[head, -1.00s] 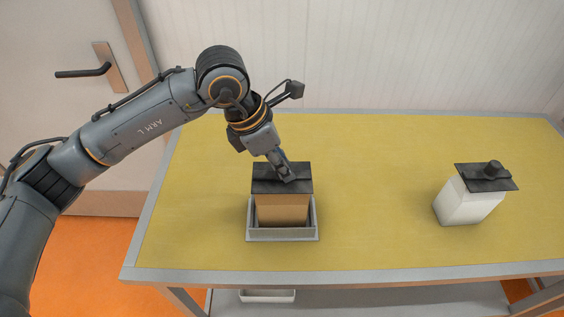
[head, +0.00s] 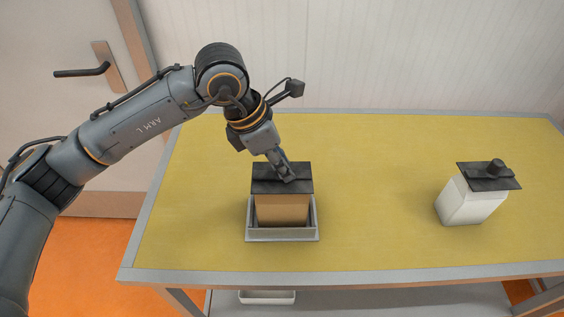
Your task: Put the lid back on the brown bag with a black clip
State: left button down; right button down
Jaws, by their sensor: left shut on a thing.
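The brown bag (head: 282,210) stands upright in a grey open tray (head: 283,237) left of the middle of the table. A flat black lid (head: 263,184) lies over the top of the bag. My left gripper (head: 289,177) reaches down from above and is shut at the middle of the lid. Its fingertips cover whatever part they hold, most likely the lid's knob. Whether the lid is fully seated on the bag cannot be told from this angle. My right gripper does not show.
A white bag (head: 470,207) with a black knobbed lid (head: 488,177) stands tilted in the picture at the right of the yellow table (head: 380,190). The table between the two bags is clear. A white tray (head: 267,297) sits on the shelf below. A wall closes off the back.

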pick_arm(q)
jog(key=shift+b, duration=0.45)
dwell(0.3)
dwell(0.3)
jog(key=c, duration=0.6)
grip_release()
jog(key=shift+r+p, duration=1.35)
jog(key=shift+r, duration=2.15)
grip_shut()
